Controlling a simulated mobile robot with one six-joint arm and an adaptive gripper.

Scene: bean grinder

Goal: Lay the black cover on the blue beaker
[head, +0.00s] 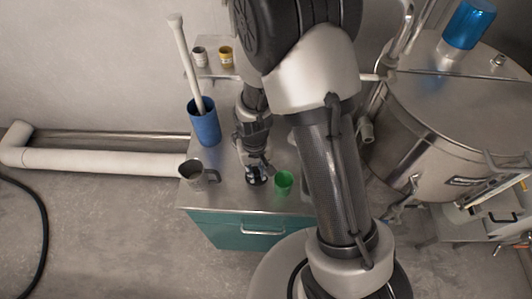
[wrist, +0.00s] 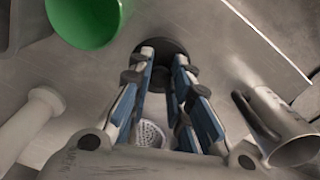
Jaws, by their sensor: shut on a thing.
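The black cover (wrist: 160,48) is a dark disc at my fingertips in the wrist view. In the head view it is a small dark shape (head: 257,181) under my gripper (head: 255,170), low over or on the steel cabinet top. My gripper is shut on it, with fingers reaching its middle in the wrist view (wrist: 165,58). Whether the cover touches the top is unclear. A blue beaker (head: 205,128) stands at the left of the top, behind and left of my gripper, with a long pale rod (head: 189,65) leaning out of it.
A green cup (head: 284,182) stands close right of my gripper, also in the wrist view (wrist: 85,22). A metal mug (head: 192,177) stands left, also in the wrist view (wrist: 285,125). Two small jars stand behind. Right is a large steel tank (head: 430,120) bearing a blue cylinder (head: 469,24).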

